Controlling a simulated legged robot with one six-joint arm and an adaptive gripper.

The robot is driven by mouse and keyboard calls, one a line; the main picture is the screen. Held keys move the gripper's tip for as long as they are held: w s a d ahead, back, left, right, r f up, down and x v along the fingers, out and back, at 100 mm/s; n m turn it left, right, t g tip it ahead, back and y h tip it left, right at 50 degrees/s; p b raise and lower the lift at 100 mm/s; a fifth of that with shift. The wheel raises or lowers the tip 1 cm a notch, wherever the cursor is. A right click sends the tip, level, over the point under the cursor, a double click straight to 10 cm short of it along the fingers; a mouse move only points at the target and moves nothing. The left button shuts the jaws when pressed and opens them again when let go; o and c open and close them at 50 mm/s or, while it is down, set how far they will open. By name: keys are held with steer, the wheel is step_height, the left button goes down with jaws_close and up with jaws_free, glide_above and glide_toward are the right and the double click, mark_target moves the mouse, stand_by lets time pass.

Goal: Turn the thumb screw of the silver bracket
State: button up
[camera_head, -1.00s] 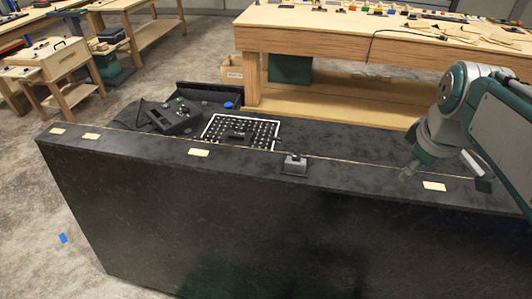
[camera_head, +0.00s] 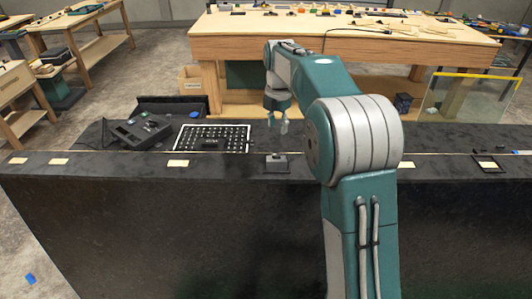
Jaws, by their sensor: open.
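A small silver-grey bracket (camera_head: 276,163) sits on the front edge of the black console (camera_head: 130,200), near the middle of the picture. Its thumb screw is too small to make out. My gripper (camera_head: 277,127) points down with its two fingers apart and nothing between them. In the picture it is just above the bracket, apart from it. It appears to be over the console top beyond the bracket, though its exact height is hard to tell.
A black-and-white dotted board (camera_head: 212,138) and a dark control box (camera_head: 140,131) lie on the console left of the bracket. Pale labels (camera_head: 178,163) line the front edge. A wooden workbench (camera_head: 300,47) stands behind, and a clear panel (camera_head: 464,97) at right.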

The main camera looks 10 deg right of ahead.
mark_target(276, 154)
steer(key=f, duration=0.9)
steer(key=shift+a+f, duration=0.25)
steer(key=shift+a, duration=0.05)
steer(key=shift+d+f, duration=0.1)
steer(key=shift+f, duration=0.15)
steer(key=shift+d+f, duration=0.15)
steer(key=shift+d, duration=0.15)
jaws_close()
steer(key=shift+a, duration=0.2)
